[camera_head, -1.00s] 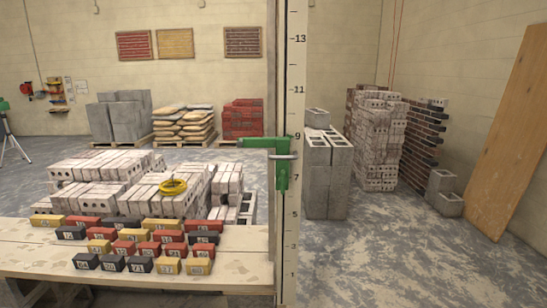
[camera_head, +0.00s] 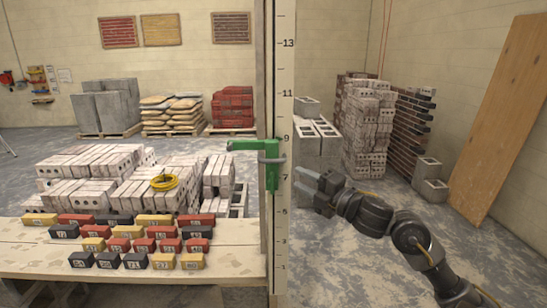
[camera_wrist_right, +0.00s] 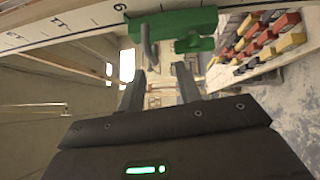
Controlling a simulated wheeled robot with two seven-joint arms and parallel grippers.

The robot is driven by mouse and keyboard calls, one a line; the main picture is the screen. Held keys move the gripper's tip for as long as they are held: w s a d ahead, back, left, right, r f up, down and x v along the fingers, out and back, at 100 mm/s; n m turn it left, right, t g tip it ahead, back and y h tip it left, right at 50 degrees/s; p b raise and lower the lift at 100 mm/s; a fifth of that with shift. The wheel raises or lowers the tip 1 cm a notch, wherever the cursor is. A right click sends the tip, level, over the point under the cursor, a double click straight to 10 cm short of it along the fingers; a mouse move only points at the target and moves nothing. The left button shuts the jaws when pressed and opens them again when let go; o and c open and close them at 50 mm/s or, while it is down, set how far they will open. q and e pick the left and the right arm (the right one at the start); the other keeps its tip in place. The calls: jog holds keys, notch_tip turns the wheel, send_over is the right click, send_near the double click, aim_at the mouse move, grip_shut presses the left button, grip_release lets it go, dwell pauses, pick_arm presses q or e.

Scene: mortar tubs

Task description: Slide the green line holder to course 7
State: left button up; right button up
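The green line holder (camera_head: 270,165) sits on the white numbered pole (camera_head: 282,225), its top arm pointing left just under the 9 mark and its lower end reaching below the 7 mark. A grey handle (camera_head: 272,158) crosses its front. In the right wrist view the green holder (camera_wrist_right: 172,24) is ahead, at the top, with its grey handle (camera_wrist_right: 146,45) hanging down. My right gripper (camera_head: 306,182) is to the right of the pole, slightly lower than the handle. Its fingers are apart and empty, and they also show in the wrist view (camera_wrist_right: 158,80). My left gripper is not visible.
A wooden bench (camera_head: 130,262) with rows of numbered red, yellow and black blocks is left of the pole. Pale brick stacks (camera_head: 100,175) and a yellow coil (camera_head: 164,182) are behind it. Grey blocks (camera_head: 318,145) stand behind my right gripper.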

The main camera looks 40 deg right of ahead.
aim_at(273, 161)
jog(key=shift+n, duration=0.4)
jog(key=w+r+p, duration=0.1)
jog(key=w, duration=0.2)
jog(key=w+a+r+p, duration=0.1)
jog(key=w, duration=0.2)
jog(key=w+a+r+p, duration=0.1)
jog(key=w, duration=0.2)
jog(key=shift+w+a, duration=0.2)
jog(key=shift+w, duration=0.3)
jog(key=shift+f, duration=0.1)
grip_shut()
